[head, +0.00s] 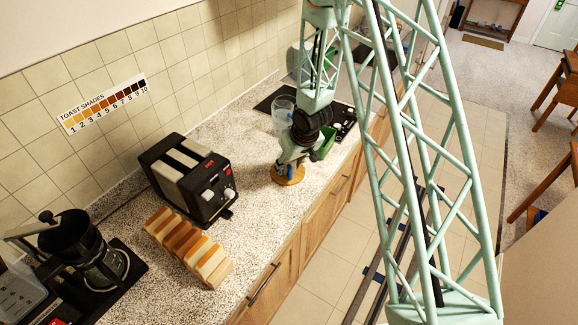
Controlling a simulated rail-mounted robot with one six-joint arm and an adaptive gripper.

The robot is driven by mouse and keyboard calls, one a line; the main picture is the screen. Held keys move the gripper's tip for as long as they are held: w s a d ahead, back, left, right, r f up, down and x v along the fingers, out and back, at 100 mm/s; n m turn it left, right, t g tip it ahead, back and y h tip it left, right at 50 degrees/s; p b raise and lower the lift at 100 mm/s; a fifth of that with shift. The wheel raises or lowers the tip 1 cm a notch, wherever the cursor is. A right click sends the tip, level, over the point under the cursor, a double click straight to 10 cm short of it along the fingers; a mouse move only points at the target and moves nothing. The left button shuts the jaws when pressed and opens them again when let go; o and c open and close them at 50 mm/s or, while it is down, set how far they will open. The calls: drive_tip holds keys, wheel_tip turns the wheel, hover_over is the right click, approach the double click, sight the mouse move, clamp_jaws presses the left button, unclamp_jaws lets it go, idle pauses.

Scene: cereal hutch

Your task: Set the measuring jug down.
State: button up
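A clear, see-through vessel (282,108), which looks like the measuring jug, shows just left of my wrist, against the dark hob. My arm covers part of it, and I cannot tell whether it stands behind the arm or touches it. My gripper (288,164) points down over a round wooden disc (289,178) on the speckled counter (235,225). The fingers are small and partly hidden, so I cannot tell whether they are open or hold anything.
A black toaster (180,175) stands left of my gripper, with a row of toast slices (187,248) in front. A coffee maker (80,245) is at lower left. A green container (326,141) sits right of my wrist, near the counter edge. Bare counter lies between toaster and disc.

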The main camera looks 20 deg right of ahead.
drive_tip(key=shift+f, duration=0.15)
drive_tip(key=o, duration=1)
drive_tip(key=shift+c, duration=0.2)
drive_tip(key=shift+r, duration=0.25)
drive_tip(key=p+v, duration=0.2)
drive_tip(key=v, duration=0.9)
drive_tip(key=shift+s+r, duration=0.25)
drive_tip(key=shift+r, duration=0.1)
drive_tip(key=shift+d+r, duration=0.1)
drive_tip(key=shift+r, duration=0.05)
